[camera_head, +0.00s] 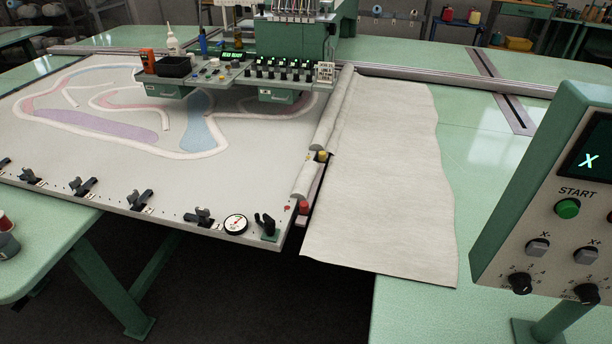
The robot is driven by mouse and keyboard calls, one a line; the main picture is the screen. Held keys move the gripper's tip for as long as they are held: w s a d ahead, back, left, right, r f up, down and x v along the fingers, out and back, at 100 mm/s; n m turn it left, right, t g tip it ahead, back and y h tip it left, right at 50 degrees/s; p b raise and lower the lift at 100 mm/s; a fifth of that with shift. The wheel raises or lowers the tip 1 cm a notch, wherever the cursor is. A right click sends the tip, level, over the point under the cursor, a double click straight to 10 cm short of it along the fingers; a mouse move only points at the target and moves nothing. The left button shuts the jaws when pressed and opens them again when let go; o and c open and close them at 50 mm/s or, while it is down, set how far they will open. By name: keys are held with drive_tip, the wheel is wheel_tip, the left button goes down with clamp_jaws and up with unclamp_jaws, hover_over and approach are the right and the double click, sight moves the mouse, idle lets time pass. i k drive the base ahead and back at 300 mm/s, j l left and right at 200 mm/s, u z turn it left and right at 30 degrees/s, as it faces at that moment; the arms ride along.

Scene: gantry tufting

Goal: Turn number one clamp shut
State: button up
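Several black clamps line the front edge of the pale tufting frame (110,165). They include a far-right clamp (266,224) on a green base beside a round dial gauge (236,223), then a clamp (203,217), a clamp (140,202), a clamp (82,187) and a clamp (30,176) further left. The far-right clamp has an upright part; the others look lower and flatter. Small tags sit near some clamps, but their numbers are too small to read, so I cannot tell which is number one. My gripper is not in view.
A control panel (545,210) with a green START button stands at right. The green tufting machine (290,45) stands at the back. Cups (7,240) sit at far left.

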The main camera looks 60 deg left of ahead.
sight(201, 215)
drive_tip(key=u, duration=0.45)
drive_tip(key=l+u, duration=0.1)
drive_tip(key=u, duration=0.75)
drive_tip(key=k+u, duration=0.1)
drive_tip(key=u, duration=1.2)
drive_tip(key=i+u, duration=0.15)
drive_tip(key=u, duration=0.2)
drive_tip(key=i+j+z, duration=0.15)
drive_tip(key=i, duration=0.25)
drive_tip(key=i+j+z, duration=0.1)
drive_tip(key=i+j, duration=0.2)
drive_tip(key=i, duration=0.1)
